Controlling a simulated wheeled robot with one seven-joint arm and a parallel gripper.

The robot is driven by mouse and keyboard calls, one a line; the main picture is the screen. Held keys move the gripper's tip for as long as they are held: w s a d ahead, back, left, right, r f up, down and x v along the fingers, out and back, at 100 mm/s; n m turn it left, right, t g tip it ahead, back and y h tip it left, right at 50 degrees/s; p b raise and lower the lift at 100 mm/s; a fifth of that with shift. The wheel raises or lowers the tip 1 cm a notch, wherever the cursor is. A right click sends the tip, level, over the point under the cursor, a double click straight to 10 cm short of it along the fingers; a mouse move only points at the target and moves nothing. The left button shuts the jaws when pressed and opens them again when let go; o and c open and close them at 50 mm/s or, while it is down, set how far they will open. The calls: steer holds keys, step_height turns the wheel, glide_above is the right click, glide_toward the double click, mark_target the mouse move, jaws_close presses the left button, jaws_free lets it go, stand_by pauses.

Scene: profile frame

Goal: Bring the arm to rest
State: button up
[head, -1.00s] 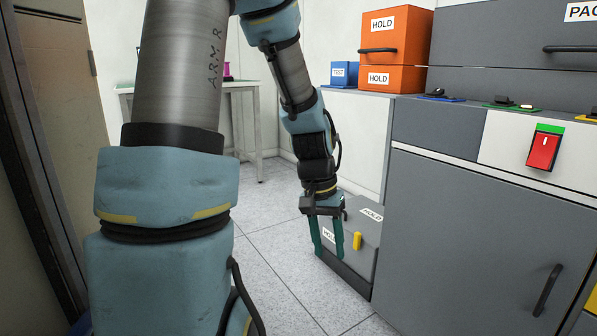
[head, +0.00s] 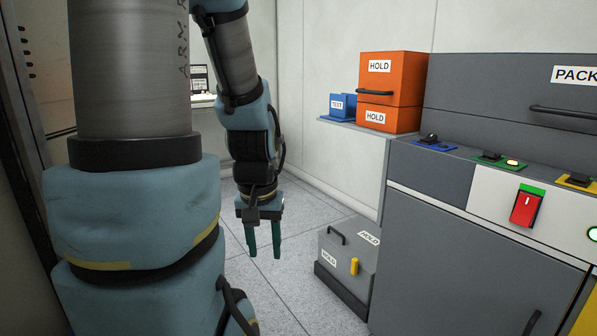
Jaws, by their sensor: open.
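My gripper (head: 263,240) hangs from my arm at the middle left of the head view, its two green fingers pointing down. The fingers are apart and nothing shows between them. It hangs over the tiled floor, to the left of a grey box marked HOLD (head: 336,249) and apart from it in the picture. My arm's large blue and grey links fill the left of the view and hide part of the room behind.
The grey box, with a black handle and yellow latch, stands on the floor beside a grey cabinet (head: 450,260). An orange HOLD box (head: 390,85) and a blue box (head: 342,104) stand on a ledge (head: 340,123). Bare floor (head: 300,290) shows between arm and box.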

step_height(320, 180, up, 26)
steer(key=p, duration=2.3)
stand_by(2.2)
